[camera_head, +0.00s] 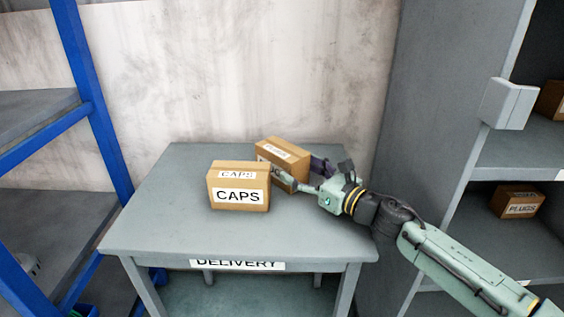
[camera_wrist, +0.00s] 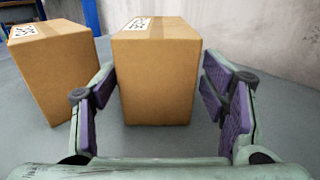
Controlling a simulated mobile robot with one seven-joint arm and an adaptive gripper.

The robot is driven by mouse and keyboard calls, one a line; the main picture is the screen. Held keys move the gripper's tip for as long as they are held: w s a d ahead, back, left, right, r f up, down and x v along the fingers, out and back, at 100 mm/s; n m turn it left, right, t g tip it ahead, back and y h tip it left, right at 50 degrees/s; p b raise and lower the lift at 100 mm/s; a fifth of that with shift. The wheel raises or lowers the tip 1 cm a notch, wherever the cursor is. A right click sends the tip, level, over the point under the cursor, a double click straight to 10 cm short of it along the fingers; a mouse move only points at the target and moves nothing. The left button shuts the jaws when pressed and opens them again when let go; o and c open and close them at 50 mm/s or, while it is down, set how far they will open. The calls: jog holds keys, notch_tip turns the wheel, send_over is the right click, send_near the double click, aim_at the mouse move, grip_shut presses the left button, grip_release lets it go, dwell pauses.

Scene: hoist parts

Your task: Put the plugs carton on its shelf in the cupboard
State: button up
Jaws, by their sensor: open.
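The plugs carton (camera_head: 283,152) stands at the back of the grey delivery table, its label partly covered by the caps carton and my gripper. My gripper (camera_head: 303,174) is open at its right side. In the wrist view, the plugs carton (camera_wrist: 156,82) stands between my open fingers (camera_wrist: 157,95), with gaps visible on both sides. The grey cupboard (camera_head: 430,90) is open at the right. On its lower visible shelf (camera_head: 470,235) sits another carton marked PLUGS (camera_head: 518,203).
The caps carton (camera_head: 238,188) stands in front and left of the plugs carton, close to my left finger. A cupboard door handle or bracket (camera_head: 507,103) juts out. Another carton (camera_head: 553,100) sits on a higher shelf. A blue-framed rack (camera_head: 95,110) stands left.

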aim_at(282, 155)
jog(key=p+x, duration=0.1)
jog(key=x, duration=0.4)
jog(key=shift+a, duration=0.2)
jog(key=shift+r, duration=0.1)
jog(key=c, duration=1.3)
